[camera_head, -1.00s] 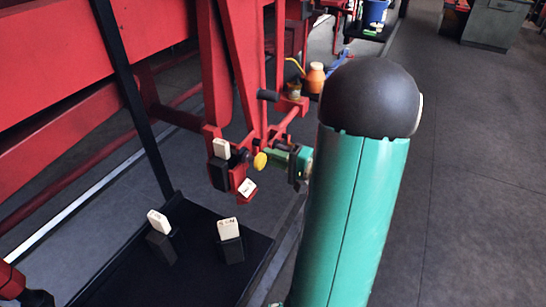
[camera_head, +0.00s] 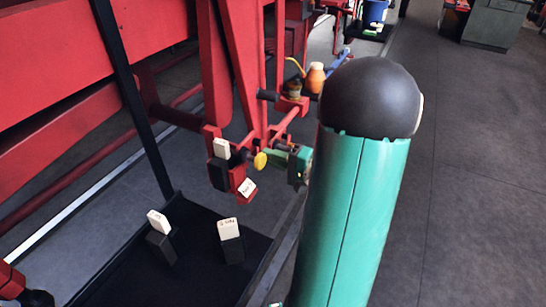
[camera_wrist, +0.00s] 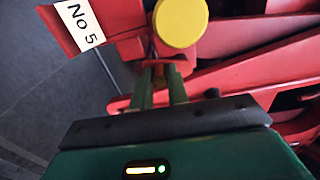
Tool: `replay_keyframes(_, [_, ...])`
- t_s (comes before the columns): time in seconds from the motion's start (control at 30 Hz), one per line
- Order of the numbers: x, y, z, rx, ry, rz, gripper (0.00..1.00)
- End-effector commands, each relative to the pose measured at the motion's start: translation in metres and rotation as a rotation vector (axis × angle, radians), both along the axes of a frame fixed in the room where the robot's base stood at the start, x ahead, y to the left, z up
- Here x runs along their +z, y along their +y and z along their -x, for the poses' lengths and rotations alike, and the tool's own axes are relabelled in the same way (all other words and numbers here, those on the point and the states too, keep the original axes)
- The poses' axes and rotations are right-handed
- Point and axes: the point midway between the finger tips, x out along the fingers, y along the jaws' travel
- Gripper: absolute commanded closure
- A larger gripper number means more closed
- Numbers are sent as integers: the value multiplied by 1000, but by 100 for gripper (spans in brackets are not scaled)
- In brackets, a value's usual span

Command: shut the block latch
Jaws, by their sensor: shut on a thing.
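The block latch shows as a yellow round knob (camera_head: 260,160) on the red frame in the head view, beside a white label (camera_head: 246,188). In the wrist view the yellow knob (camera_wrist: 181,22) is at the top centre and the label (camera_wrist: 80,24) reads "No 5". My gripper (camera_head: 274,150) reaches in from the right, just beside the knob. In the wrist view my gripper's fingertips (camera_wrist: 160,72) are close together on a small red piece of the latch just below the knob. The grip itself is partly hidden by the fingers.
A black tray (camera_head: 190,275) at the lower left holds dark blocks with white tags (camera_head: 159,222). Another dark block (camera_head: 218,174) with a white tag is on the frame left of the knob. An orange can (camera_head: 315,77) stands on a red bracket behind. Open floor lies right.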

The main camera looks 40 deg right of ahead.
Motion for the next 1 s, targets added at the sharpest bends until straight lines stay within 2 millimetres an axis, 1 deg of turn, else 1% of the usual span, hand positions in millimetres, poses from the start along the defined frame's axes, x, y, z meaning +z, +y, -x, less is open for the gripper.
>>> replay_keyframes(0.2, [3, 7, 3, 2, -2, 0, 100])
replay_keyframes(0.5, [4, 7, 3, 1, -3, 1, 100])
replay_keyframes(0.8, [12, 14, 5, 0, -7, 3, 100])
replay_keyframes(1.0, [13, 14, 5, -2, -9, 3, 100])
